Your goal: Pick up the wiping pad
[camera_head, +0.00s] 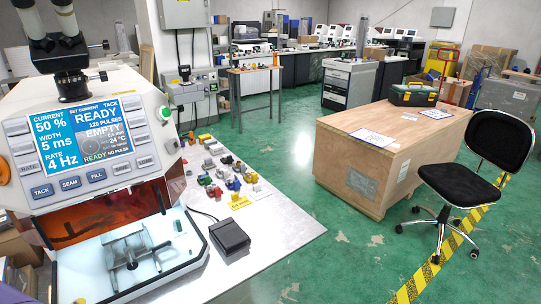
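I cannot pick out a wiping pad for certain in the head view. A dark wedge-shaped block (230,236), which looks like a foot pedal with a cable, lies on the white table (272,236) beside the machine. Several small coloured parts, red, yellow, green and grey, lie farther back on the same table. The machine (84,130) at the left has a lit screen, a microscope on top and an open, lit chamber with a metal fixture (135,250) inside. Neither of my grippers shows in this view.
A black office chair (465,180) stands beside yellow-black floor tape (440,262). Green floor lies clear between table and crate. Benches line the back.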

